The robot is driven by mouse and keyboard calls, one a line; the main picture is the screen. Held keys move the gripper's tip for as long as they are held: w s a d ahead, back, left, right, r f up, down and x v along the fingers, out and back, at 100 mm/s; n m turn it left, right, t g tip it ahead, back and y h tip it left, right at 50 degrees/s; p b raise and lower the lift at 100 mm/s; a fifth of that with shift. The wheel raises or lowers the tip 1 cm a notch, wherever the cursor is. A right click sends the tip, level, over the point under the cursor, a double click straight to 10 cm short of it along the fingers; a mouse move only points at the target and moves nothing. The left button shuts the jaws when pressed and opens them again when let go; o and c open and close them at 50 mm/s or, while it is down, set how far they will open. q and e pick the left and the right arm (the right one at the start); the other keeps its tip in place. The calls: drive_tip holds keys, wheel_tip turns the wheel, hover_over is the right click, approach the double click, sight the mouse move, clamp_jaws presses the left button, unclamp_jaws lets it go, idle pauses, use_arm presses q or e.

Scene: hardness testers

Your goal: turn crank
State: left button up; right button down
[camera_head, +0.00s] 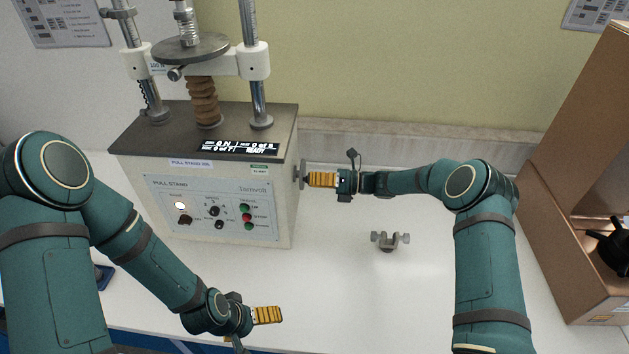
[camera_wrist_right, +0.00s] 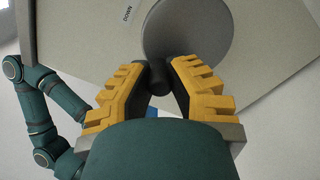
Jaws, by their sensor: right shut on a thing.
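The crank (camera_head: 302,174) sits on the right side wall of the pull stand (camera_head: 213,205), a cream box with a dark top. In the right wrist view the crank shows as a grey disc (camera_wrist_right: 187,30) with a dark handle knob (camera_wrist_right: 158,76). My right gripper (camera_head: 320,180) reaches the crank from the right. Its yellow fingers, also in the right wrist view (camera_wrist_right: 158,85), are closed around the knob. My left gripper (camera_head: 268,315) hangs over the front of the table, apart from the stand. Its finger opening cannot be made out.
A small grey clamp (camera_head: 389,241) stands on the white table right of the stand. A brown open box (camera_head: 572,190) with a black object (camera_head: 612,246) is at the far right. Posts and a round plate (camera_head: 190,47) rise above the stand. The table's middle front is mostly clear.

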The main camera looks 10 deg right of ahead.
drive_tip(key=shift+r, duration=0.15)
idle(0.3)
drive_tip(key=c, duration=0.9)
unclamp_jaws()
drive_tip(key=shift+o, duration=0.2)
drive_tip(key=shift+d, duration=0.1)
drive_tip(key=s+d, duration=0.2)
drive_tip(key=d, duration=0.9)
drive_tip(key=shift+s+d, duration=0.2)
drive_tip(key=shift+d, duration=0.05)
